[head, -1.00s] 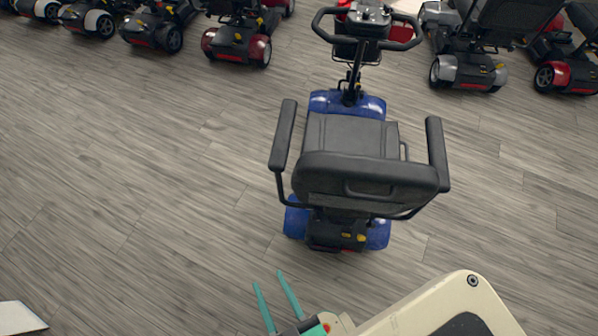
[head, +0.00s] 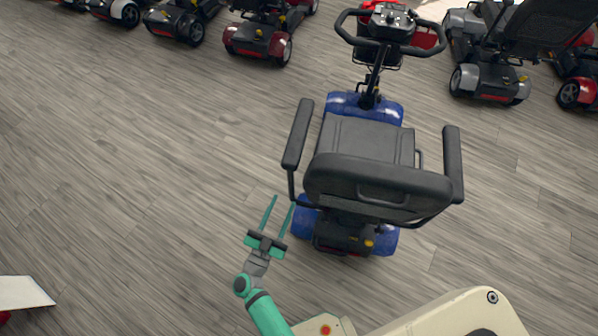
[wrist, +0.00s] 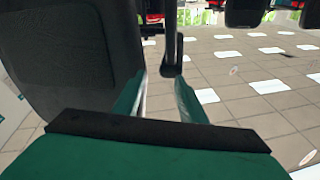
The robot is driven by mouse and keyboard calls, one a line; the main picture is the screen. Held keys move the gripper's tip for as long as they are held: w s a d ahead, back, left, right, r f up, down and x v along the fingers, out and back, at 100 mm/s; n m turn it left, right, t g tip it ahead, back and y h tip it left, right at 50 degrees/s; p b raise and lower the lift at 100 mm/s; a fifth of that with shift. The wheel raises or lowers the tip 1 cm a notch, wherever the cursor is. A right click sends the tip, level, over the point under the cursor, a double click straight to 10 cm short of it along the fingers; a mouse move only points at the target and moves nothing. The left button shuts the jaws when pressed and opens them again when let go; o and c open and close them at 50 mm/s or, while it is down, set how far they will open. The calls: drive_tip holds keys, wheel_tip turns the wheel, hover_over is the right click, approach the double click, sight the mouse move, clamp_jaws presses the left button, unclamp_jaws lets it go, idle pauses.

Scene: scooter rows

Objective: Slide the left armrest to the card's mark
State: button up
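A blue scooter with a black seat (head: 368,138) stands on the floor, its back toward me in the head view. Its left armrest (head: 298,134) is a black padded bar on the seat's left side, on a bent black tube. In the wrist view the armrest (wrist: 172,55) shows end-on, beyond my fingers, with the dark seat back (wrist: 75,55) to its left. My gripper (head: 281,200) is open and empty, behind and below the armrest, with both fingers apart. No card or mark can be made out.
The right armrest (head: 453,165) is on the seat's far side. More scooters (head: 258,38) stand in a row at the back. A white flat object (head: 22,292) is at the lower left. The floor left of the blue scooter is clear.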

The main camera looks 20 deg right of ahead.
sight(289, 181)
drive_tip(key=w+f+g, duration=0.1)
drive_tip(key=w+g, duration=0.1)
drive_tip(key=w+f+m+g+h, duration=0.1)
drive_tip(key=w+f+g, duration=0.1)
drive_tip(key=w, duration=0.1)
drive_tip(key=w+d+f+m+g+h, duration=0.1)
drive_tip(key=w+f+g, duration=0.1)
drive_tip(key=w+g, duration=0.1)
drive_tip(key=w+d+g, duration=0.1)
drive_tip(key=w+d, duration=0.3)
drive_tip(key=d, duration=0.6)
drive_tip(key=shift+w+f, duration=0.2)
drive_tip(key=shift+w, duration=0.1)
clamp_jaws()
